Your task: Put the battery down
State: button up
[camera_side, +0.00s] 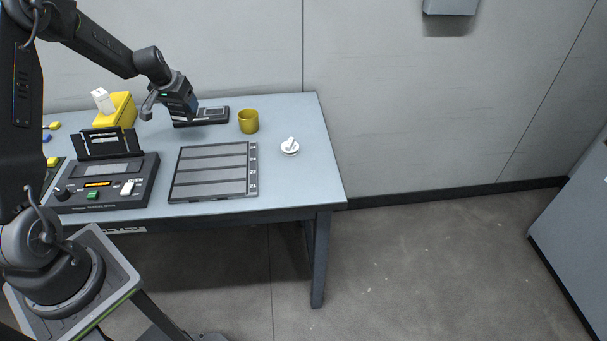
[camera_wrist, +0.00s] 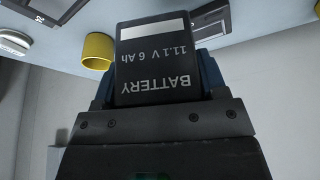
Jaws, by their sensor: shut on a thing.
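The battery (camera_wrist: 155,62) is a black block with a pale stripe and the printed words "BATTERY 11.1 V 6 Ah". In the wrist view my gripper (camera_wrist: 157,85) is shut on it, with one blue-grey finger on each side. In the side view my gripper (camera_side: 190,104) is at the back of the table, over the left end of a low black device with a screen (camera_side: 213,115). There the battery is hard to tell from the fingers, and I cannot tell whether it touches the device.
A yellow cup (camera_side: 248,121) stands just right of the black device.

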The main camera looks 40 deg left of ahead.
jog(key=w+d+r+m+h, duration=0.1)
jog(key=w+d+m+h, duration=0.25)
jog(key=d+m, duration=0.65)
jog(key=w+d+m+h, duration=0.2)
jog(key=w+d+m, duration=0.2)
jog(key=d, duration=1.3)
jog(key=shift+g+y, duration=0.25)
jog(key=shift+g, duration=0.15)
jog(key=w+d+f, duration=0.1)
jog(key=d+f, duration=0.1)
jog(key=d, duration=0.1)
jog(key=w+d+f, duration=0.1)
jog(key=d+f, duration=0.1)
jog(key=d, duration=0.1)
jog(key=w+d+f, duration=0.1)
jog(key=d+f, duration=0.1)
jog(key=d, duration=0.1)
jog(key=shift+w+d, duration=0.1)
jog(key=shift+d, duration=0.3)
jog(key=shift+w+d+f, duration=0.2)
jog(key=shift+d+f, duration=0.15)
jog(key=shift+d, duration=0.05)
jog(key=shift+f, duration=1.95)
jog(key=shift+f, duration=0.1)
jog(key=o, duration=1.1)
jog(key=shift+f, duration=0.1)
